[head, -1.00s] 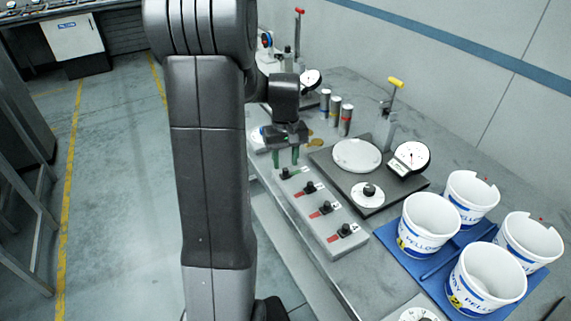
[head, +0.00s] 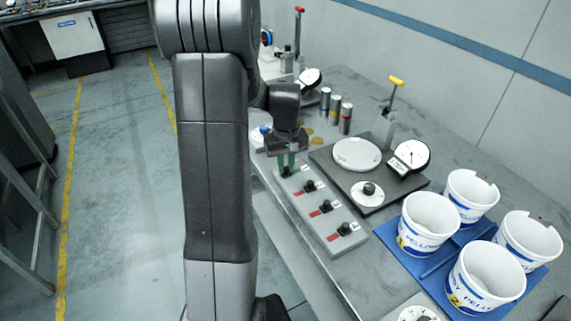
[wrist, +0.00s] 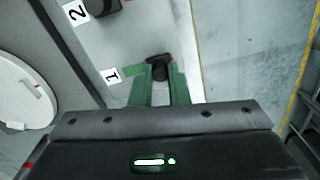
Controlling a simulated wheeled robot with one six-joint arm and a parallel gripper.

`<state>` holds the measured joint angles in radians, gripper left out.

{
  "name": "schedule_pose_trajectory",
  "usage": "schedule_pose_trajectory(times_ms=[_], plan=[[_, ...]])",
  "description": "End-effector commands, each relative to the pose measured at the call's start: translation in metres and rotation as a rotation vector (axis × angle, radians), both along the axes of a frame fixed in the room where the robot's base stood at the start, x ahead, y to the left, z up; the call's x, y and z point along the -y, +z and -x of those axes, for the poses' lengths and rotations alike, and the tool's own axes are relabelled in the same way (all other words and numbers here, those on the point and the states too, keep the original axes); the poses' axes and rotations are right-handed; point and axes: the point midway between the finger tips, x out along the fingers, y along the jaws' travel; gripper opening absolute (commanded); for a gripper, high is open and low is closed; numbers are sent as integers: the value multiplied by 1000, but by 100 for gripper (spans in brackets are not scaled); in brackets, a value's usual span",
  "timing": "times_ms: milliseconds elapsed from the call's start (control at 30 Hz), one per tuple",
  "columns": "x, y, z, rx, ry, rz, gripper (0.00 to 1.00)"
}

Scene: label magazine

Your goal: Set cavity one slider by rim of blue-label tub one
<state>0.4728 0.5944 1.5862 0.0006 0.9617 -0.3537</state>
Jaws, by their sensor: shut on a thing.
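The cavity one slider is a black knob (wrist: 157,68) on the grey slider panel (head: 322,222), beside the printed label 1 (wrist: 111,75). My gripper (head: 287,168) is low over this end of the panel. Its green fingers (wrist: 157,84) are shut on the knob, one on each side. Blue-label tub one (head: 428,222) is white and open, with a yellow 1 mark, and stands upright on the blue mat (head: 383,232). Its rim looks whole.
More black knobs with red strips follow along the panel, such as the second (head: 309,187). Another tub (head: 484,280) has a yellow 2; two tubs behind have notched rims. A dark plate (head: 328,163) with a dial gauge (head: 411,156) stands beside the panel.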

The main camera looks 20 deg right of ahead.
Motion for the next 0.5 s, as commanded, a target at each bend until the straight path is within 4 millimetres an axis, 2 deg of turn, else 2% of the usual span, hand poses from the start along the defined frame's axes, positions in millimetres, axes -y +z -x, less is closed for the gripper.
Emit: schedule_pose_trajectory(times_ms=[233,500], plan=[[34,1,-3,1,-3,1,0],[38,2,-4,3,0,4,0]])
